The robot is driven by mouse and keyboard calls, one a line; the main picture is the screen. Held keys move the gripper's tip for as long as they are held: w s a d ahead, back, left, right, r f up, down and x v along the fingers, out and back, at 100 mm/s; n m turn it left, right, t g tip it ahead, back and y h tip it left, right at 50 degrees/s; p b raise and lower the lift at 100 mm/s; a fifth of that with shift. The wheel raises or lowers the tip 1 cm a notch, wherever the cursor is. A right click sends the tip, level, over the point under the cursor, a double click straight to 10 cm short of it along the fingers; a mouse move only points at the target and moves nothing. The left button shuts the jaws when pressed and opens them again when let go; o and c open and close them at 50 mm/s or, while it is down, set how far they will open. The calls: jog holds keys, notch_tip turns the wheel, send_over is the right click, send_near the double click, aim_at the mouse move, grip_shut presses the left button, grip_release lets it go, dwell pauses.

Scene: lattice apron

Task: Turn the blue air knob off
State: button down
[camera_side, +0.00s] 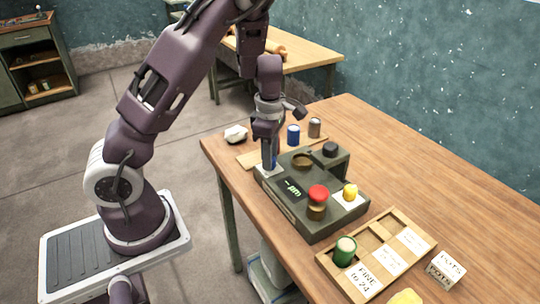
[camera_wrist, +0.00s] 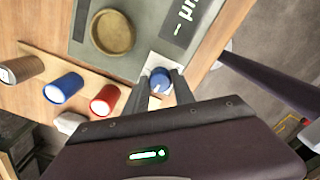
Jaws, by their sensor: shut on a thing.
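The blue air knob (camera_wrist: 160,80) sits on a white plate at the edge of the dark green device, whose top shows in the side view (camera_side: 325,224). My gripper (camera_wrist: 164,92) has its two fingers around the knob, one on each side, shut on it. In the side view my gripper (camera_side: 269,165) points down at the device's left corner and hides most of the knob. I cannot tell which way the knob is turned.
The device also bears a red knob (camera_side: 318,193), a yellow knob (camera_side: 350,192), a brown round dish (camera_side: 302,160) and a display (camera_side: 291,189). A wooden tray (camera_side: 408,257) with a green can (camera_side: 345,251) lies in front.

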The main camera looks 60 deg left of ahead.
jog(key=m, duration=1.3)
jog(key=shift+m, duration=2)
jog(key=c, duration=1.1)
grip_release()
jog(key=shift+o, duration=0.2)
jog(key=shift+r, duration=0.1)
